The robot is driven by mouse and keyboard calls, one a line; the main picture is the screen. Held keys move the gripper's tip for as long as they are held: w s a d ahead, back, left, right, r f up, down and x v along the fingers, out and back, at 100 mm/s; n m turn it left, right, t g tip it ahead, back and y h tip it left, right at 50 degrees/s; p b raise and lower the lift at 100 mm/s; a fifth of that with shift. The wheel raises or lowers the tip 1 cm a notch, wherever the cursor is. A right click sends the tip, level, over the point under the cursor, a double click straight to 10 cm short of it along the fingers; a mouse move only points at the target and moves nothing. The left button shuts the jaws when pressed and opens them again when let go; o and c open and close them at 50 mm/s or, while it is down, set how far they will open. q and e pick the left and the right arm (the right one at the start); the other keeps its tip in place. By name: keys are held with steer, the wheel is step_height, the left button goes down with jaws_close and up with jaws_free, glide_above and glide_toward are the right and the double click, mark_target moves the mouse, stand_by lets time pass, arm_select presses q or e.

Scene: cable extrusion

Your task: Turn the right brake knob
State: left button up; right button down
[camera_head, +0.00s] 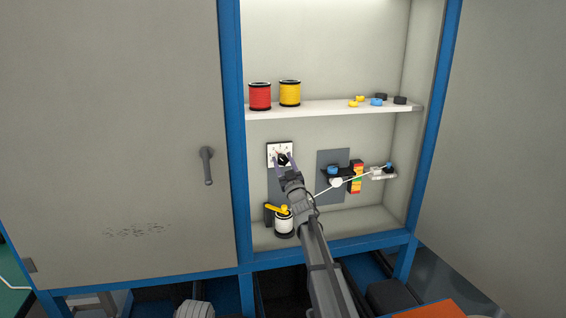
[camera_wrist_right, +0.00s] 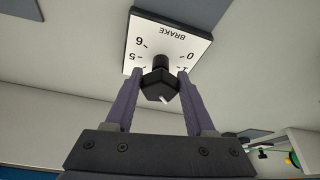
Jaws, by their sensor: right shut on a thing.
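The brake knob (camera_wrist_right: 159,85) is black, on a white dial plate (camera_wrist_right: 168,42) marked BRAKE with numbers around it, in the right wrist view. In the head view the dial plate (camera_head: 273,149) is on the back wall of the cabinet's lower compartment, with the knob (camera_head: 283,159) at its lower right. My right gripper (camera_wrist_right: 158,84) has one finger on each side of the knob and is shut on it. It also shows in the head view (camera_head: 286,166), reaching up from below. My left gripper is not in view.
A white spool (camera_head: 284,226) with a yellow lever (camera_head: 279,210) stands below the dial. A white cable (camera_head: 327,189) runs past the right arm to small guides. A shelf (camera_head: 330,109) above holds red and yellow spools. The grey door (camera_head: 120,110) is left.

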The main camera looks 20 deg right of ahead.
steer(key=n+y, duration=0.1)
steer(key=n, duration=0.1)
steer(key=n+y+p, duration=0.1)
steer(key=n, duration=0.2)
steer(key=shift+d+r+g+y, duration=0.1)
steer(key=shift+g+y, duration=0.2)
steer(key=shift+g, duration=0.1)
steer(key=shift+n+g+y+p, duration=0.3)
steer(key=shift+n+y+p, duration=0.15)
steer(key=shift+n, duration=0.75)
steer(key=shift+n+g+y+p, duration=0.3)
steer(key=shift+n+y+p, duration=0.15)
steer(key=shift+n, duration=0.75)
steer(key=shift+c, duration=1.5)
jaws_free()
steer(key=b+v, duration=0.2)
steer(key=v, duration=0.6)
